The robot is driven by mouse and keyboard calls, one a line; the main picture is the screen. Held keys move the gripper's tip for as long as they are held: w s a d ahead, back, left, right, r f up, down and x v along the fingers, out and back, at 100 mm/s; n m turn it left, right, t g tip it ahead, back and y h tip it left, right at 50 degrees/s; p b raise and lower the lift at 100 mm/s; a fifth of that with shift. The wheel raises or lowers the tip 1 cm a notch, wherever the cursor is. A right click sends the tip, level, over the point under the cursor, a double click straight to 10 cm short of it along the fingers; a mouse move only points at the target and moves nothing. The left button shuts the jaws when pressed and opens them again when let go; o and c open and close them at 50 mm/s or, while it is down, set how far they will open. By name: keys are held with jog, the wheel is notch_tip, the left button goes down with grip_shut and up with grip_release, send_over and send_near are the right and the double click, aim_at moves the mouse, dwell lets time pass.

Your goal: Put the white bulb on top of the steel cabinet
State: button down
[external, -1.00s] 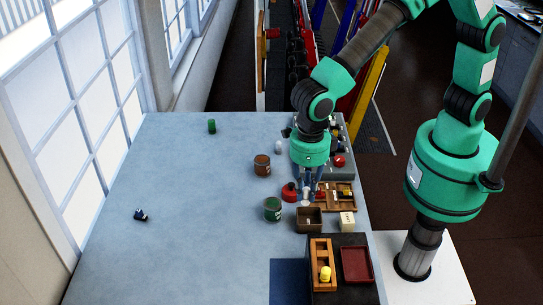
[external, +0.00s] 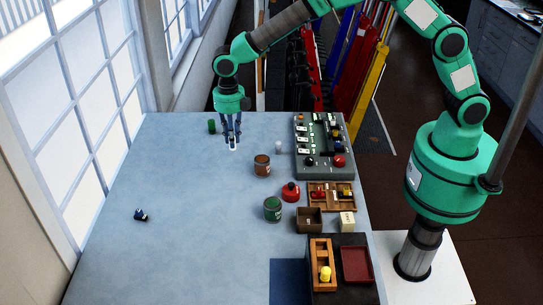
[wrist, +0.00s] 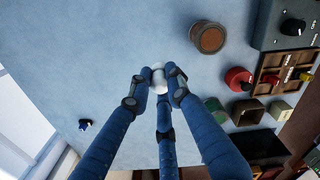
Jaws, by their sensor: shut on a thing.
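My gripper (external: 232,141) is shut on a small rounded white thing that looks like the white bulb (wrist: 158,77). It is held between the fingertips over the far middle of the blue-grey table, right of the green cylinder (external: 212,127). The fingers partly cover it, and I cannot tell its height above the table. A second small white thing (external: 278,147) stands on the table to the right. The grey metal box with switches and knobs (external: 325,170), perhaps the steel cabinet, stands at the table's right edge, apart from my gripper.
A brown tin (external: 262,166), a green tin (external: 272,210) and a red round container (external: 290,192) stand mid-right. A wooden tray (external: 332,209), a brown box (external: 308,220) and a cream block (external: 347,222) lie nearer the right edge. The table's left side is mostly clear.

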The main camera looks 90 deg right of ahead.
jog(key=w+d+f+m, duration=0.1)
jog(key=w+d, duration=0.1)
jog(key=d, duration=0.6)
jog(key=w+d+f+m, duration=0.1)
jog(key=w+d+m, duration=0.1)
jog(key=d, duration=0.6)
jog(key=shift+f+m, duration=0.25)
jog(key=shift+m, duration=0.05)
jog(key=shift+f, duration=3.15)
jog(key=shift+f, duration=1.85)
jog(key=shift+f, duration=0.1)
jog(key=c, duration=1.6)
grip_release()
jog(key=shift+c, duration=0.2)
